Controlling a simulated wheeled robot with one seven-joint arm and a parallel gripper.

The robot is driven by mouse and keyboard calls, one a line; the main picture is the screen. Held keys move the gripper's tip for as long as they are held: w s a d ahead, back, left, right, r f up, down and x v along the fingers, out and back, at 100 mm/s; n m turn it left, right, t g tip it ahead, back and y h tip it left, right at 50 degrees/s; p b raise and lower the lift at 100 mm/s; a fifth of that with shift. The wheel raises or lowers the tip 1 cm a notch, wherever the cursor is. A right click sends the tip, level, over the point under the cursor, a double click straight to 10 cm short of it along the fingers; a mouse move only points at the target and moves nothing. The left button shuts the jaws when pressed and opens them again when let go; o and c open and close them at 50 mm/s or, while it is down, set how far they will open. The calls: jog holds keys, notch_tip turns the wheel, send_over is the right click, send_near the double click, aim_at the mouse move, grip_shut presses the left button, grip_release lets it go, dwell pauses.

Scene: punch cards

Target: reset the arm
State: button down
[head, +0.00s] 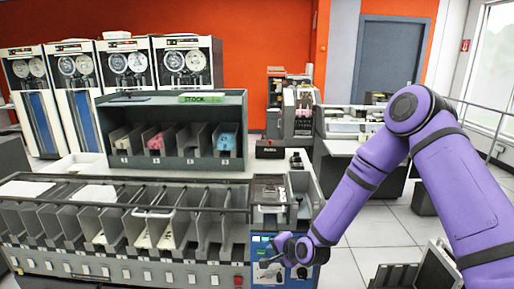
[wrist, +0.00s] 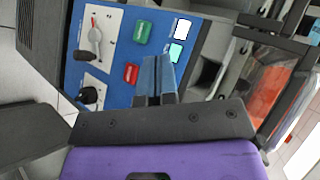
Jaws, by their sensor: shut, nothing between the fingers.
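My purple arm (head: 350,185) reaches in from the right in the head view. It bends down to my gripper (head: 272,260), which is at the blue control panel (head: 258,241) on the right end of the card sorter. In the wrist view my gripper (wrist: 158,68) is shut and empty, its two blue fingertips together in front of the panel (wrist: 115,60). A green button (wrist: 144,32) and a red button (wrist: 131,73) are close by the fingertips. I cannot tell whether the fingertips touch the panel.
The grey sorter (head: 120,225) with several card slots fills the lower left. A stock rack (head: 175,105) holding pink and blue cards stands behind it. A lever plate (wrist: 97,38) and a black knob (wrist: 87,94) are on the panel. Floor (head: 380,228) is open at the right.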

jog(key=s+d+r+n+g+h, duration=0.1)
jog(key=s+d+r+n+h, duration=0.15)
jog(key=d+r, duration=0.45)
jog(key=s+d+r+n+h, duration=0.1)
jog(key=s+d+r+n, duration=0.15)
jog(key=r, duration=0.85)
jog(key=s+d+r+n+g+h, duration=0.1)
jog(key=s+d+r+n+h, duration=0.15)
jog(key=d+r, duration=0.5)
jog(key=s+d+r, duration=0.2)
jog(key=s+r, duration=0.3)
jog(key=s, duration=0.4)
jog(key=s+d+r+n, duration=0.1)
jog(key=s+d+r, duration=0.2)
jog(key=s, duration=0.6)
jog(key=s+d+r+g+h, duration=0.1)
jog(key=s+d+r, duration=0.2)
jog(key=s+r, duration=0.4)
jog(key=shift+s, duration=1.1)
